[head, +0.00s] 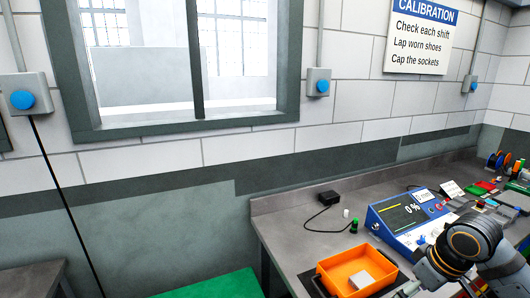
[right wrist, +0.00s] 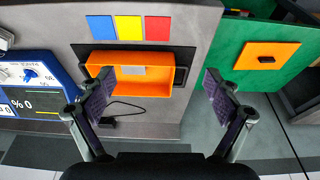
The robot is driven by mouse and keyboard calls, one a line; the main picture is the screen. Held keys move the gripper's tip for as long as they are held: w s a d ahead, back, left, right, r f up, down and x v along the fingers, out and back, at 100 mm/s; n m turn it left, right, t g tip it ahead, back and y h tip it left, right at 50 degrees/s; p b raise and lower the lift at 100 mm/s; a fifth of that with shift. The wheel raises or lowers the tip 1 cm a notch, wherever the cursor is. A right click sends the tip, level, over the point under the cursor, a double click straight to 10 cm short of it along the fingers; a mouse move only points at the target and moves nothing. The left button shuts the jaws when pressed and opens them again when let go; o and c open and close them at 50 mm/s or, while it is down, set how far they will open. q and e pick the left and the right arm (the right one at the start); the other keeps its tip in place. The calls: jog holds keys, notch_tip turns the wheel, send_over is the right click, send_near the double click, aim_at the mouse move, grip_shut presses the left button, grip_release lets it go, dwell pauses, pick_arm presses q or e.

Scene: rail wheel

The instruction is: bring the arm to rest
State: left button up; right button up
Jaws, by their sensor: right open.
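My right arm (head: 462,250) comes in at the lower right of the head view, over the front of the bench; its fingertips are not visible there. In the right wrist view my right gripper (right wrist: 158,78) is open, with its two fingers wide apart and nothing between them. Beyond the fingers is an orange tray (right wrist: 151,89) on the bench. My left gripper is not in view.
A blue instrument (head: 377,212) reading 0 % stands beside the tray. A small black box (head: 322,199) with a cable lies behind. Blue, yellow and red squares (right wrist: 130,27) lie near the tray. A green surface (right wrist: 240,75) bears an orange plate (right wrist: 286,54) with a dark piece.

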jog(key=a+f, duration=0.5)
jog(key=f, duration=0.5)
jog(key=s+a+f+m+h, duration=0.2)
jog(key=s+a+f+m, duration=0.2)
jog(key=s+f, duration=0.7)
jog(key=s+d+f+b, duration=0.1)
jog(key=s+f+b, duration=0.15)
jog(key=f, duration=1.15)
jog(key=s+d+f+b, duration=0.2)
jog(key=f+b, duration=0.1)
jog(key=f, duration=1.2)
pick_arm(q)
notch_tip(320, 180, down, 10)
jog(key=b, duration=0.4)
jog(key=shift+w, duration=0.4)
pick_arm(e)
jog(key=s+d+f+g, duration=0.1)
jog(key=s+f, duration=1.7)
jog(key=f, duration=0.4)
jog(key=shift+s+g, duration=0.35)
jog(key=shift+g, duration=0.05)
